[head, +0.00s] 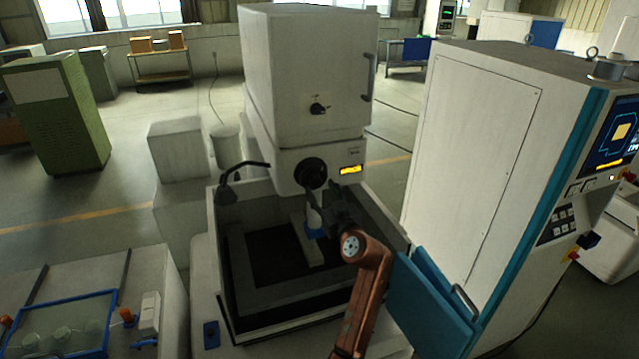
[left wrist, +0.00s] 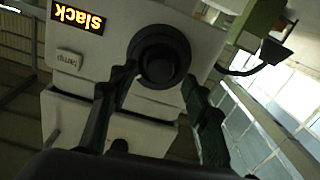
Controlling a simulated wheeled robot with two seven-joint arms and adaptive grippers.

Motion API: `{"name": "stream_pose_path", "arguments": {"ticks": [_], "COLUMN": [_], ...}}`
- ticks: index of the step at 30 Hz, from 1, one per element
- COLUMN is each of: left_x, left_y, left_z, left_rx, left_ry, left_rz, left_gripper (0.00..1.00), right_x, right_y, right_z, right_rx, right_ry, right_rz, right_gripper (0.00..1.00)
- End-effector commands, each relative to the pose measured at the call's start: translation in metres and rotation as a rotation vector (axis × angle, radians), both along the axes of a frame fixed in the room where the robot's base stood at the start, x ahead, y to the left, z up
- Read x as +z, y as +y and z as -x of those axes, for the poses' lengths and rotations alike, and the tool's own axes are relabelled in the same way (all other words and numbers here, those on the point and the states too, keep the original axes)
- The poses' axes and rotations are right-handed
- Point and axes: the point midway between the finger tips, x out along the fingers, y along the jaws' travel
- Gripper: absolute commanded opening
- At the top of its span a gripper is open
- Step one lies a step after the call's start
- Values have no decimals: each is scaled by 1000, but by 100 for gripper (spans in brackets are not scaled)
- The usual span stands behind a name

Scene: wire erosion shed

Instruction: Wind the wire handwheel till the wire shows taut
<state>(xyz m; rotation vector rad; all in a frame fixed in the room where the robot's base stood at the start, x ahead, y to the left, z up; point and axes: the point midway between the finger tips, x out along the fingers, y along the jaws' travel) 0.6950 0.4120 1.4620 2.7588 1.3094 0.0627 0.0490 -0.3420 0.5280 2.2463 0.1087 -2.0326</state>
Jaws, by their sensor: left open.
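The handwheel (head: 311,173) is a round black wheel with a raised hub on the front of the white machine head. In the left wrist view the handwheel (left wrist: 162,58) sits just beyond my fingertips. The lit display (head: 350,169) is beside the wheel; in the left wrist view this display (left wrist: 78,15) reads "slack", upside down. My left gripper (head: 330,198) is just in front of and below the wheel. Its dark fingers (left wrist: 160,80) are apart, one toward each side of the wheel; I cannot tell whether they touch the rim. My right gripper is out of view.
Below the head is an open dark work tank (head: 236,282) with a bent black lamp (head: 240,178) at its left rim. A teal panel (head: 430,305) and the tall control cabinet (head: 470,150) stand to the right. A bench with a blue-edged tray (head: 62,300) is at the left.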

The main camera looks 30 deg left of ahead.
Motion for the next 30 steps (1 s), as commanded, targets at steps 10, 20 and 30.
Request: {"name": "stream_pose_path", "arguments": {"ticks": [10, 20, 30], "left_x": [0, -1, -1], "left_y": [18, 18, 18], "left_z": [-15, -15, -15], "left_rx": [0, 0, -1], "left_ry": [0, 1, 1], "left_rz": [-1, -1, -1], "left_gripper": [44, 33, 10], "right_x": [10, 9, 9], "right_y": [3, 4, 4], "right_z": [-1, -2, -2], "right_rx": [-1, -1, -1], "right_ry": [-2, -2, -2], "right_rz": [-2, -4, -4], "right_gripper": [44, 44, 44]}}
